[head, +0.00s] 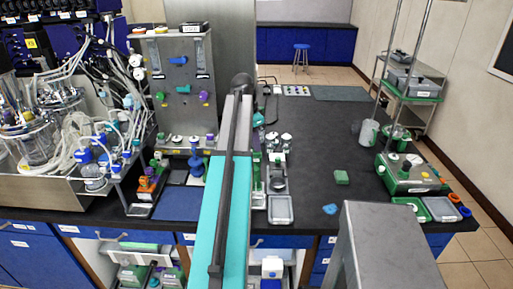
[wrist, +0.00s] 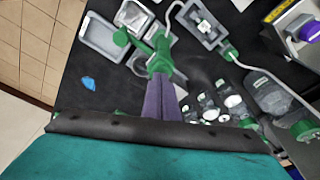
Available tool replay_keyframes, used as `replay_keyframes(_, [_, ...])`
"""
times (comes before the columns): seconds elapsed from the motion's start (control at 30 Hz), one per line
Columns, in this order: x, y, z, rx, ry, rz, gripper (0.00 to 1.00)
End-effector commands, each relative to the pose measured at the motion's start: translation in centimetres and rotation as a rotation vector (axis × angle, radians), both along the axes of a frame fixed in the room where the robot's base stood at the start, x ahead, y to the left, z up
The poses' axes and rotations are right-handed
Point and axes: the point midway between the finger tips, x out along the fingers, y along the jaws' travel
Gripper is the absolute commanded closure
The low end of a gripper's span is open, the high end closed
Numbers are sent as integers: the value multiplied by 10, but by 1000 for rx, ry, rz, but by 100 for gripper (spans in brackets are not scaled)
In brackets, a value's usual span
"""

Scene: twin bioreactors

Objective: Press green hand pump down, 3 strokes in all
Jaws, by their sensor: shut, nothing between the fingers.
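The green hand pump (wrist: 158,52) shows near the upper middle of the wrist view, with a rounded green part reaching out to its left. My gripper (wrist: 161,80) has its purple-grey fingers together and empty. The fingertips overlap the lower edge of the pump in that view; I cannot tell whether they touch it. In the head view my turquoise arm link covers my gripper and most of the pump's surroundings.
A grey tray (head: 281,209) lies at the bench's front edge, and a blue piece (head: 330,209) lies to its right. A steel panel (head: 181,85) stands behind. The dark bench right of centre is mostly clear.

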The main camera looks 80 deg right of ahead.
Motion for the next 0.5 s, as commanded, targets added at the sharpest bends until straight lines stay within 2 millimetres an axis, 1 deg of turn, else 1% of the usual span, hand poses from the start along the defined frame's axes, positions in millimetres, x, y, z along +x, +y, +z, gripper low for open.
replay_keyframes(0.23, [0, 1, 2, 3, 0, 0, 100])
replay_keyframes(0.5, [0, 0, 15, 1, 0, 0, 100])
